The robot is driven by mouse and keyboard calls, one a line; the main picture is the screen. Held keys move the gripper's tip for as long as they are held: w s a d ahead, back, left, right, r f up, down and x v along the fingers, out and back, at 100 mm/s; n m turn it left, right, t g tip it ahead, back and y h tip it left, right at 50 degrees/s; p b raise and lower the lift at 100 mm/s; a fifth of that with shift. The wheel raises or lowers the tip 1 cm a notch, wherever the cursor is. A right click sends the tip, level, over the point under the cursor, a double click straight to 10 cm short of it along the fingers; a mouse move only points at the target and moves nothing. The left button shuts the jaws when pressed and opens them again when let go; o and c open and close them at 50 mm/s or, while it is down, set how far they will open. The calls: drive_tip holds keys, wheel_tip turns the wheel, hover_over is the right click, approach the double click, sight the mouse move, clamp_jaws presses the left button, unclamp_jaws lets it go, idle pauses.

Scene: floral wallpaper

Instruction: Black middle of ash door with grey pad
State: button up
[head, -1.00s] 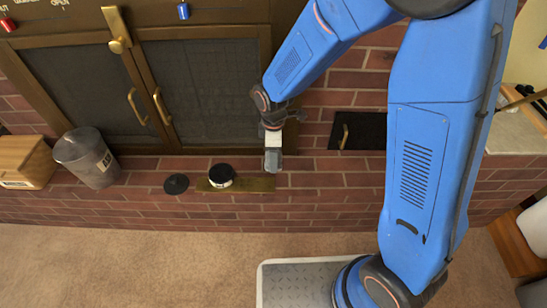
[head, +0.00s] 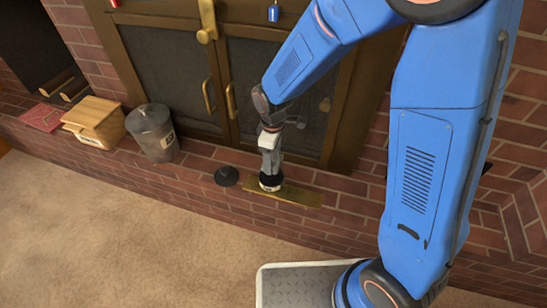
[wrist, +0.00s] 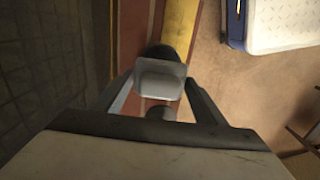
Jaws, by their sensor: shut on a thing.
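My gripper (head: 270,160) is shut on a grey pad, pointing down at the hearth ledge. In the wrist view the grey pad (wrist: 160,78) sits between the fingers. Directly below it is a round black tin with a white label (head: 270,183), standing on a brass strip (head: 302,197). The pad is at the tin's top; I cannot tell whether it touches. A flat black disc (head: 227,176), perhaps a lid, lies left of the tin. The small black door with a handle, seen earlier at the right, is now hidden behind my arm.
Brass-framed fireplace doors (head: 172,70) with two handles stand behind the ledge. The carpet (head: 120,235) in front is clear.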

drive_tip(key=shift+a+f, duration=0.1)
drive_tip(key=shift+a, duration=0.1)
drive_tip(key=shift+a+f, duration=0.1)
drive_tip(key=shift+f, duration=2.8)
drive_tip(key=shift+f, duration=0.5)
drive_tip(key=shift+r, duration=0.1)
drive_tip(key=shift+r, duration=3.4)
